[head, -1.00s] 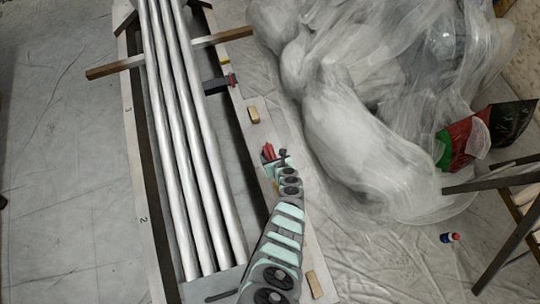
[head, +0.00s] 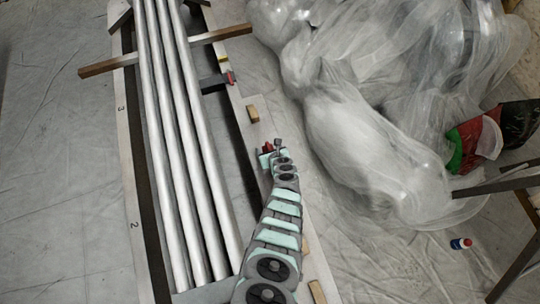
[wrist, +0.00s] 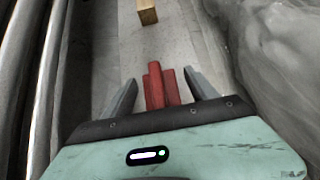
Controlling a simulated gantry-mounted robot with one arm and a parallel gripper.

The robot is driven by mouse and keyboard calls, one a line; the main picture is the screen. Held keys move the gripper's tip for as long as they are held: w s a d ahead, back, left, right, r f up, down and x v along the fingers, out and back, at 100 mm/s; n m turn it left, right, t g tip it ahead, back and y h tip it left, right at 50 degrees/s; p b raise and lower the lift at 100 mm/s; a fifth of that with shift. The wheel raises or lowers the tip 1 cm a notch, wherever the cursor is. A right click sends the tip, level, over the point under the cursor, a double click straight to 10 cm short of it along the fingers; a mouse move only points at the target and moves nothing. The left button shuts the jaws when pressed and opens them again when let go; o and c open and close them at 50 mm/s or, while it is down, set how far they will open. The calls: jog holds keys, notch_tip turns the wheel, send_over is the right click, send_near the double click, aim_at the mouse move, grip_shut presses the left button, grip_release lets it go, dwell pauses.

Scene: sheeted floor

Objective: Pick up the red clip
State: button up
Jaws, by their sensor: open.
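A red clip (wrist: 158,85), made of upright red bars side by side, lies between the fingers in the wrist view. My gripper (wrist: 160,77) is open, with one grey finger on each side of the clip. Gaps show on both sides, so the fingers look apart from it. The clip's near end is hidden by the gripper body. In the head view, my gripper (head: 272,151) is over the pale beam right of the metal pipes, and a little red of the clip (head: 267,148) shows there.
Long metal pipes (head: 180,150) run to the left. Wooden blocks (head: 252,113) sit along the pale beam (head: 238,100). A dark clamp with a red end (head: 231,78) is farther up. Plastic sheeting (head: 350,150) bulges at the right. A small bottle (head: 461,244) stands on the floor.

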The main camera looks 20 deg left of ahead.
jog(key=shift+c, duration=0.2)
grip_shut()
dwell(0.4)
